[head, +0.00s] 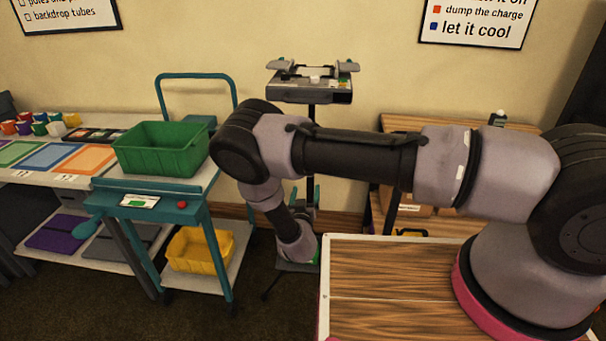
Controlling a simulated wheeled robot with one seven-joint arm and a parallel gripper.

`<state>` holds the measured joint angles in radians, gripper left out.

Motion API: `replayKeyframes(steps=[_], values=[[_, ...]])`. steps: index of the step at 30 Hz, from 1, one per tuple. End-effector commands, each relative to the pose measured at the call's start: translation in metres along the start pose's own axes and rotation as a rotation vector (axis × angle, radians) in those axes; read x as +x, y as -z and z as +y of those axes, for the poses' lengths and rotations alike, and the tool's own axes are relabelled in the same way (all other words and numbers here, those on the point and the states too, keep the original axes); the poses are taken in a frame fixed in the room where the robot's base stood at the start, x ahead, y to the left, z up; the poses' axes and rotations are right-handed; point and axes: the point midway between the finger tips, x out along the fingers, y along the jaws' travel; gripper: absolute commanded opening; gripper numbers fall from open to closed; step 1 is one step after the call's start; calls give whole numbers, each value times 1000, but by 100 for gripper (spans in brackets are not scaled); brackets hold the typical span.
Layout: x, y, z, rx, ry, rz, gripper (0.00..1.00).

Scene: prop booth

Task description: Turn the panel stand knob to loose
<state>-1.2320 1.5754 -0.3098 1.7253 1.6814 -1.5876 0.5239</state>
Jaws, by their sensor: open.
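The panel stand is a thin dark pole (311,117) with a flat grey and black panel unit (312,85) on top, against the back wall. My arm crosses in front of the pole and hides part of it. A dark fitting with teal upright pieces (316,194) shows lower on the stand, partly behind my arm. I cannot make out the knob or its setting. My gripper (298,265) points down at the end of the arm, low in front of the stand. It is open, its fingers small and hard to see, and I see nothing held.
A teal cart (152,186) with a green bin (160,148) and a yellow bin (196,249) stands left of the gripper. A wood-topped surface (385,290) lies close on the right. A wooden shelf unit (400,123) stands behind my arm. Dark floor shows between cart and wood top.

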Motion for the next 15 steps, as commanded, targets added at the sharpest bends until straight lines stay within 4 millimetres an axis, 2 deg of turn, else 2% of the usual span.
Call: replayKeyframes(steps=[15], values=[[88,1,1,4,-4,-1,82]])
